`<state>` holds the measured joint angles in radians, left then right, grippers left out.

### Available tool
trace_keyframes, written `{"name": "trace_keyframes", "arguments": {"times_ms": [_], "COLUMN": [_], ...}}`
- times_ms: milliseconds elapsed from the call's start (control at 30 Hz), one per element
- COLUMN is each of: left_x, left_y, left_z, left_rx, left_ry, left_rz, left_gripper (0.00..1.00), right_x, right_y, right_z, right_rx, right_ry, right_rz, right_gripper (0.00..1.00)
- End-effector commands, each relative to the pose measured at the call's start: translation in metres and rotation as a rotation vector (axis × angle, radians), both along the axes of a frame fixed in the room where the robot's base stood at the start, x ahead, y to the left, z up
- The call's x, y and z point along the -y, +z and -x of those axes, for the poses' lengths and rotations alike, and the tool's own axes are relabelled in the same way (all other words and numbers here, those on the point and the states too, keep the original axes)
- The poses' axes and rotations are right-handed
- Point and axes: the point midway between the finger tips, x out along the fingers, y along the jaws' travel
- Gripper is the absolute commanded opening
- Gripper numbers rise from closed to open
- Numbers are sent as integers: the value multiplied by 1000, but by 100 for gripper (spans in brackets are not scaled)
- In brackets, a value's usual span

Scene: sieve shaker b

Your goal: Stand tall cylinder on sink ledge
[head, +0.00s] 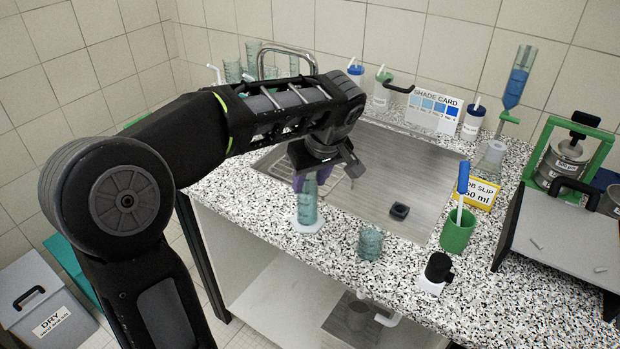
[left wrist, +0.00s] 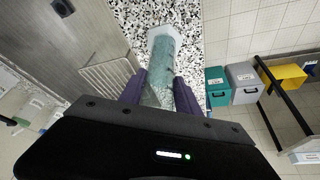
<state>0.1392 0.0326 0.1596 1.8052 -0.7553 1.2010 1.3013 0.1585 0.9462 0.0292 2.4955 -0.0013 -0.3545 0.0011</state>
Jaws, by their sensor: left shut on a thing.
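The tall cylinder (head: 307,203) is a translucent teal graduated cylinder with a pale flat base. It stands upright at the front left edge of the sink, over the speckled ledge (head: 335,238). Whether its base touches the ledge I cannot tell for sure. My left gripper (head: 308,178) is above it, with purple fingers shut around its upper part. The left wrist view shows the cylinder (left wrist: 163,75) between both fingers, its base over the speckled counter. My right gripper is not in view.
A short teal beaker (head: 370,243) stands on the ledge right of the cylinder. A green cup (head: 458,230) with a blue-handled brush and a black-topped bottle (head: 437,272) stand further right. The sink (head: 400,180) lies behind, with a wire rack (left wrist: 110,82) and a black drain piece (head: 399,211).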

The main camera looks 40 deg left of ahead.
Motion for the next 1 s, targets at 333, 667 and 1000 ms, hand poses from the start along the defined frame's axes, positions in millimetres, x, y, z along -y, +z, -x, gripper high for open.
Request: {"name": "trace_keyframes", "arguments": {"times_ms": [333,667,1000], "left_x": [0,0,0], "left_y": [-3,-4,-1], "left_z": [0,0,0], "left_rx": [3,1,1], "left_ry": [-1,0,0], "left_rz": [-1,0,0], "left_gripper": [0,60,61], "right_x": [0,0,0], "right_y": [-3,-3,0], "right_z": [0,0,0], "right_rx": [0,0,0], "right_ry": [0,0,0], "right_rz": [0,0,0], "right_gripper": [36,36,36]}}
